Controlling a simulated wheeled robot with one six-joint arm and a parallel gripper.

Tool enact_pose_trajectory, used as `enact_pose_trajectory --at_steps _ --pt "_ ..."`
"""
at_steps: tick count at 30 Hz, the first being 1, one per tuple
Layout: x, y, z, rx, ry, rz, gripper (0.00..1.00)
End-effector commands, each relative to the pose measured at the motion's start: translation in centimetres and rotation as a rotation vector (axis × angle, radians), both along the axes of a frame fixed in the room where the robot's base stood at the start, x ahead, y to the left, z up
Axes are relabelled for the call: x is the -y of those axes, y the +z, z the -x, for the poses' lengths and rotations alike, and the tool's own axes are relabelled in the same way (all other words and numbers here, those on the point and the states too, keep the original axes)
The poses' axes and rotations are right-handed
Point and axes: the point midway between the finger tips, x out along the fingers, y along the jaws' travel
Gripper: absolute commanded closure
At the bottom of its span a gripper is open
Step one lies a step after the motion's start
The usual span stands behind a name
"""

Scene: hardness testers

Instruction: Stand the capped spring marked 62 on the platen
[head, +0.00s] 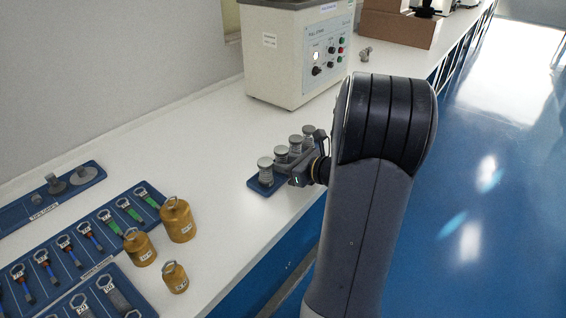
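Several grey capped springs stand in a row on a small blue tray (256,186) near the bench's front edge. The nearest capped spring (265,170) shows clearly; the others stand behind it, partly covered by my gripper. No number 62 is legible on any of them. My gripper (297,165) is at the right side of this row, close to the middle ones. Its fingertips are too small and too mixed with the springs to tell open from shut, or whether it touches one. I cannot identify the platen for certain in this view.
Brass weights (177,220) stand at the lower left beside a blue tray (85,262) of ringed pieces. Another blue tray (18,214) holds grey discs. A beige machine (285,60) stands behind. The white bench (195,150) is clear between them.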

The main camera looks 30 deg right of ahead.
Motion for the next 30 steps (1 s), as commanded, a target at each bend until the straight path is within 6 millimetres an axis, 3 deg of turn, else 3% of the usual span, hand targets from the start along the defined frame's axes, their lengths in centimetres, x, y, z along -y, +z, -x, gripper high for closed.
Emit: enact_pose_trajectory --at_steps 11,30 --pt "0.0 0.0 0.1 -0.009 -0.001 -0.001 0.97" --pt "0.0 4.1 0.1 -0.004 0.000 0.000 0.97"
